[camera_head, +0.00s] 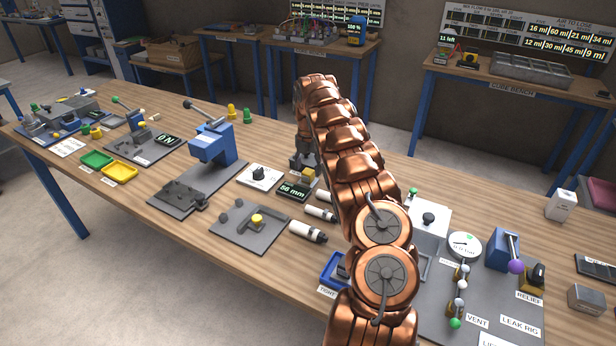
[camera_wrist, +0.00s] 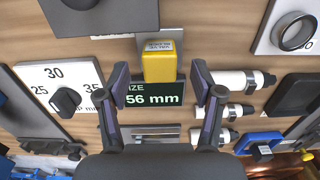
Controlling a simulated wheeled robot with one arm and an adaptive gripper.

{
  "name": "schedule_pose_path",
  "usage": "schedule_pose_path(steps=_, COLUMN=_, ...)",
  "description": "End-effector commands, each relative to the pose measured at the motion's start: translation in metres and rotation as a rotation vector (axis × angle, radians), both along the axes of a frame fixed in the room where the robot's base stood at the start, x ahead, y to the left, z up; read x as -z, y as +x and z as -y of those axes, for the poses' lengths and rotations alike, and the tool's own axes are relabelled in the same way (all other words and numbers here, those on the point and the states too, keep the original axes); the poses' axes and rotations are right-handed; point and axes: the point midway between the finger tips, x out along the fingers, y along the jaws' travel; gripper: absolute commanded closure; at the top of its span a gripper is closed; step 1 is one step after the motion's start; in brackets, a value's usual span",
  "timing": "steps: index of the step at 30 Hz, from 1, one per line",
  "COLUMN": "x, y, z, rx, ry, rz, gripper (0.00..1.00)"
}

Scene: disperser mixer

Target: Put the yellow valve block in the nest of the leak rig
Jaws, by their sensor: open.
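The yellow valve block (camera_wrist: 159,66) shows in the wrist view, with a printed label on its grey-white end. It is at the edge of a black display reading 56 mm (camera_wrist: 152,97). My gripper (camera_wrist: 160,80) is open, with one finger on each side of the block and gaps between. In the head view my gripper (camera_head: 304,160) is over the block (camera_head: 308,176), behind the display. The leak rig (camera_head: 480,293) is at the right, a grey plate with a round gauge (camera_head: 464,245), a row of valves and a blue lever unit. My arm hides part of its left side; I cannot make out the nest.
A white dial box (camera_head: 259,176) is left of the display. Several white-and-black cylinders (camera_head: 308,231) lie in front of it. A blue tray (camera_head: 334,272) is partly behind my arm.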

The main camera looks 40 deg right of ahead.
Motion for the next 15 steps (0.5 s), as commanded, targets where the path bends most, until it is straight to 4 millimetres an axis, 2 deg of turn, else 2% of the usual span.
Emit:
schedule_pose_path(steps=6, x=0.022, y=0.000, z=0.000, rx=0.000, ry=0.001, rz=0.001, gripper=0.33)
schedule_pose_path(steps=12, x=0.023, y=0.000, z=0.000, rx=0.000, ry=0.000, rz=0.001, gripper=0.33)
schedule_pose_path(steps=15, x=0.023, y=0.000, z=0.000, rx=0.000, ry=0.000, rz=0.001, gripper=0.43)
